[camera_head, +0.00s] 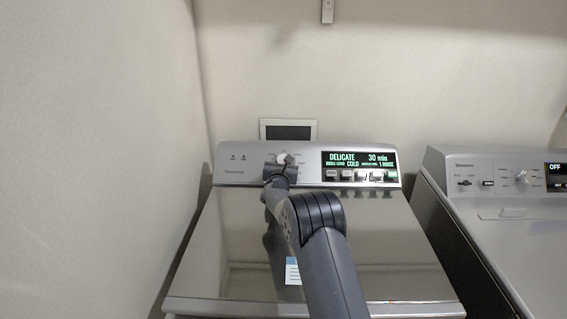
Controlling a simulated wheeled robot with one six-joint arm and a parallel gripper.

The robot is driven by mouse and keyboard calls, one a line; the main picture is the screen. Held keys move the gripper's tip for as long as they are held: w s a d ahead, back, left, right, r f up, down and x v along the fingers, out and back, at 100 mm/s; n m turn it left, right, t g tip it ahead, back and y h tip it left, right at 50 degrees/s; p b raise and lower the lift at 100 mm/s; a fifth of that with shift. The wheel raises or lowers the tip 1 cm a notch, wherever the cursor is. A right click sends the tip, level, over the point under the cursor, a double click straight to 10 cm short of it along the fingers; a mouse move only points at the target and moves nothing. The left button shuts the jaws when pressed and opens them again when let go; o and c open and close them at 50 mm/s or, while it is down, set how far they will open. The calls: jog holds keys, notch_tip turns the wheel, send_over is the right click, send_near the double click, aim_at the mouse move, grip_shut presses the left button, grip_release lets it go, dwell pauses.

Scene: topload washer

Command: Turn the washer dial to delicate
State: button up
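The topload washer (225,225) stands ahead with its lid closed. Its dial (284,157) is a light round knob on the left half of the control panel, partly hidden by my gripper. The panel display (359,159) is lit and reads "DELICATE", "30 min" and "COLD". My gripper (281,163) is right at the dial, with its fingers at or around the knob. The fingers are too small and covered to tell whether they grip it.
A second machine (500,215) stands close on the right, with its own dial (522,177) and a display reading "OFF". A wall is close on the left. A row of buttons (346,175) sits below the lit display. A wall box (288,130) is behind the panel.

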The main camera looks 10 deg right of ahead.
dwell(0.3)
jog(key=o, duration=1)
jog(key=shift+c, duration=0.2)
jog(key=b+v, duration=0.3)
jog(key=v, duration=0.8)
jog(key=shift+w+r+b, duration=0.1)
jog(key=shift+b, duration=0.25)
jog(key=shift+w, duration=0.15)
jog(key=shift+p+x, duration=1.85)
jog(key=shift+x, duration=3.4)
